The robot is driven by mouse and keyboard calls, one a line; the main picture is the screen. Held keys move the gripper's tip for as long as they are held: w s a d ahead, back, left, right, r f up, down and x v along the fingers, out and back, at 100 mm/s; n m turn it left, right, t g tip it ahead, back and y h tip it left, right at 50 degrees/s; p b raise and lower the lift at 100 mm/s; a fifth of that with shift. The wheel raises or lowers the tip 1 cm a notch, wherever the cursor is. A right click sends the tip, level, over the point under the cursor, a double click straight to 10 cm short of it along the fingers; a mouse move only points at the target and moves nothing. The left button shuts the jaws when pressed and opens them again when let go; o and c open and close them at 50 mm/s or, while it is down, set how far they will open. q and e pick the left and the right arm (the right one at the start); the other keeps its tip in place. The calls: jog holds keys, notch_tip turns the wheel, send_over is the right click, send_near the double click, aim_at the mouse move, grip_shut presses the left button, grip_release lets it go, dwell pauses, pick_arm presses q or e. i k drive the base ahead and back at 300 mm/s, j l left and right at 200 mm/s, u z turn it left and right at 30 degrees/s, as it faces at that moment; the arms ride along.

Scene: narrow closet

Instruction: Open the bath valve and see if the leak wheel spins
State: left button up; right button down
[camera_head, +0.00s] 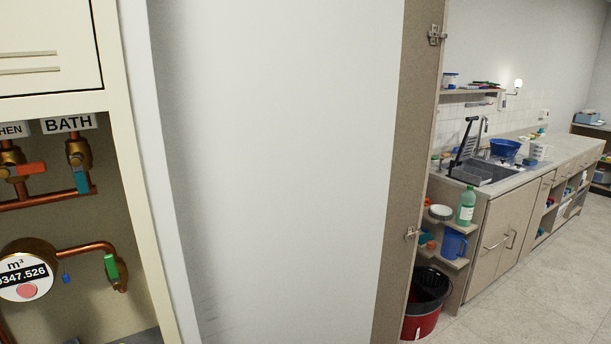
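The bath valve (79,153) is a brass body under the BATH label (69,123), at the left of the head view. Its teal lever (81,181) points down, roughly in line with the upright pipe. Below is a round brass water meter (27,258) with a white face marked m³ and a number ending in 347.526. A small pinkish-red disc (27,291) sits on that face, probably the leak wheel; one still frame cannot show whether it turns. The meter's left edge is cut off. Neither of my grippers is in view.
A valve with an orange, nearly level lever (30,169) is left of the bath valve. A green lever (111,266) hangs on the meter's outlet pipe. A pale wall panel (290,170) fills the middle. A sink counter (500,190) and a red bucket (425,305) stand right; floor there is clear.

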aim_at(76, 159)
jog(key=u, duration=0.95)
